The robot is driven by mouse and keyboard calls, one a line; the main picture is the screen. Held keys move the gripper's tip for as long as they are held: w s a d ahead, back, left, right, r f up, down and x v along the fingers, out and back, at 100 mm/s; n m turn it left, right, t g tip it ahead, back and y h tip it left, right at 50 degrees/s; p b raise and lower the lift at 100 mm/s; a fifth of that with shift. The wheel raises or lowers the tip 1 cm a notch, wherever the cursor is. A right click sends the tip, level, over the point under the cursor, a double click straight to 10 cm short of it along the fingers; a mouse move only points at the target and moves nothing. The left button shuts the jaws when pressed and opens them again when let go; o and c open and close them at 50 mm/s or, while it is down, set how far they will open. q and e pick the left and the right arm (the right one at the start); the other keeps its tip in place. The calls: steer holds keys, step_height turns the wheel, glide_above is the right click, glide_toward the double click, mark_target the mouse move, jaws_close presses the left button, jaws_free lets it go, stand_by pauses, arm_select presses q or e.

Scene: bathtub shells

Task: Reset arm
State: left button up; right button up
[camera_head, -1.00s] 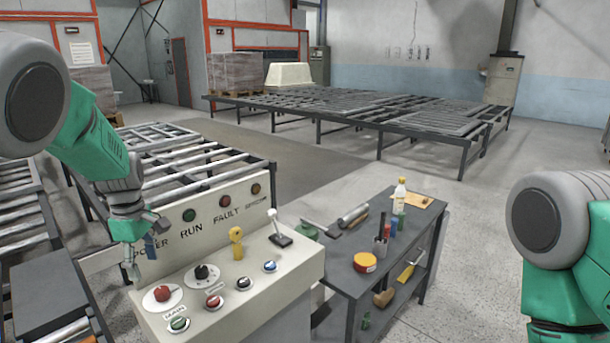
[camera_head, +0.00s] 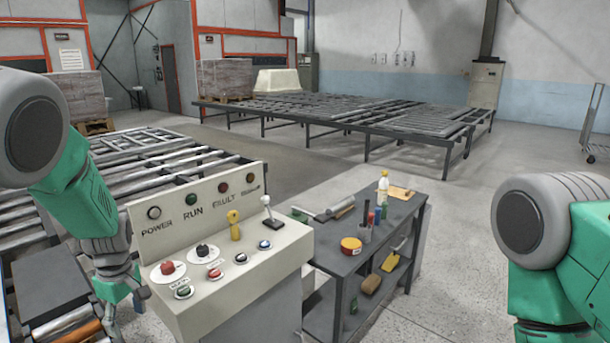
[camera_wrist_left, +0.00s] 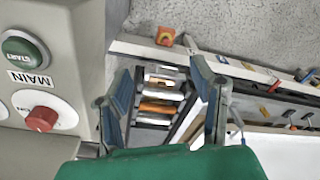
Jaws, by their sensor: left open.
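My left gripper (camera_head: 128,296) hangs at the left front edge of the control panel (camera_head: 240,275), low and beside it. In the left wrist view its two fingers (camera_wrist_left: 163,92) are apart with nothing between them; roller bars show beyond the gap. The panel carries a red knob (camera_head: 168,267), a black knob (camera_head: 202,250), a yellow switch (camera_head: 234,225), a lever (camera_head: 268,213) and several push buttons. The green start button (camera_wrist_left: 25,52) is left of the fingers in the wrist view, apart from them. My right arm shows at the right edge; its gripper is out of view.
A grey workbench (camera_head: 340,262) with bottles and tools stands right of the panel. Roller conveyors (camera_head: 165,165) lie behind and left of it. A long rack (camera_head: 340,112) and a white tub shell (camera_head: 277,81) are farther back. Open floor lies at the right.

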arm_select(q)
steer(key=s+d+f+m+y+b, duration=0.1)
steer(key=s+f+m+b, duration=0.25)
steer(key=s+f, duration=0.6)
steer(key=s+d+f+m+b, duration=0.2)
steer(key=s+f+m, duration=0.2)
steer(key=s+f, duration=0.5)
steer(key=s+d+f+m+h+b, duration=0.1)
steer(key=s+d+f+m+b, duration=0.1)
steer(key=s, duration=0.6)
steer(key=s+d+f+m+b, duration=0.1)
steer(key=s+d+f+m, duration=0.3)
steer(key=s, duration=0.5)
steer(key=shift+d+m+t+h+b, duration=0.35)
steer(key=shift+m+t+h, duration=0.05)
steer(key=shift+m, duration=0.75)
steer(key=shift+w, duration=0.15)
